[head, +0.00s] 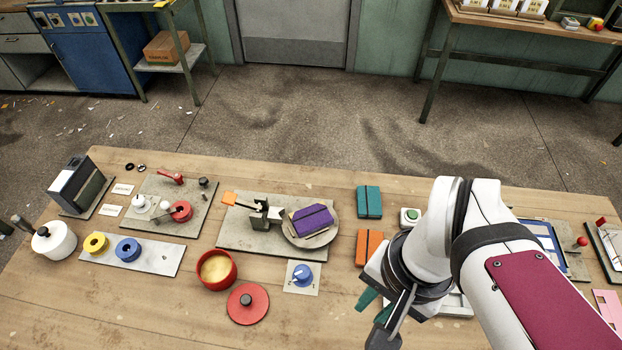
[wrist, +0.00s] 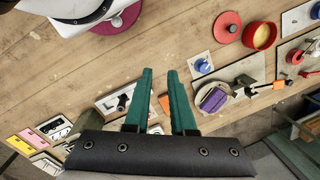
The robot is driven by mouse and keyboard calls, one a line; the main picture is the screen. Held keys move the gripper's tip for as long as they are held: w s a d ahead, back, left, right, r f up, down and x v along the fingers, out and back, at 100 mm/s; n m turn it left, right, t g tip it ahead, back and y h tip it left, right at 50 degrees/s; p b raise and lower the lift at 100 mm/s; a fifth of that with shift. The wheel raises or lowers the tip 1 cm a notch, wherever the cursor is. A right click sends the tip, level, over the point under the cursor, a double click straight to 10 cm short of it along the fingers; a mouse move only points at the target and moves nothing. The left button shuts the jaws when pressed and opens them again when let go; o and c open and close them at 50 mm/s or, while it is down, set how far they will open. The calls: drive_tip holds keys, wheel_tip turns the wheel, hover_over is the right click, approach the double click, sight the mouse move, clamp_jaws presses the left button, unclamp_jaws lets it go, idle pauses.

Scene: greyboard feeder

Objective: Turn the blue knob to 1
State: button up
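The blue knob (head: 301,272) sits on a small pale square plate (head: 291,289) near the front middle of the table. In the wrist view the knob (wrist: 203,66) is right of the fingertips, well apart from them. A pale mark shows on the knob, but I cannot read any numbers on its plate. My gripper (head: 375,306) is to the right of the knob in the head view, above the table's front part. In the wrist view its two green fingers (wrist: 160,74) stand apart with nothing between them, so it is open and empty.
A red bowl (head: 206,282) and a red lid (head: 238,312) lie left of the knob. Behind it is a grey board (head: 232,236) carrying a clamp and a round plate with a purple block (head: 311,219). An orange block (head: 362,254) and teal block (head: 375,206) lie to the right.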

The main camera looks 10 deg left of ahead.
sight(302, 271)
drive_tip(key=o, duration=0.5)
drive_tip(key=shift+m+h, duration=0.6)
drive_tip(key=w+a, duration=0.2)
drive_tip(key=w, duration=0.1)
drive_tip(key=w+a+f, duration=0.1)
drive_tip(key=w+a, duration=0.3)
drive_tip(key=w, duration=0.1)
drive_tip(key=shift+w+a+f, duration=0.25)
drive_tip(key=shift+w+f, duration=0.05)
drive_tip(key=shift+w, duration=0.05)
drive_tip(key=shift+c, duration=0.2)
drive_tip(key=shift+o, duration=1.1)
drive_tip(key=w+a+f+m, duration=0.1)
drive_tip(key=w+a+f, duration=0.1)
drive_tip(key=a, duration=0.3)
drive_tip(key=shift+w+f, duration=0.2)
drive_tip(key=shift+w, duration=0.4)
drive_tip(key=f, duration=1.5)
drive_tip(key=shift+w+a+f, duration=0.1)
drive_tip(key=shift+a+f, duration=0.1)
drive_tip(key=shift+f, duration=0.2)
clamp_jaws()
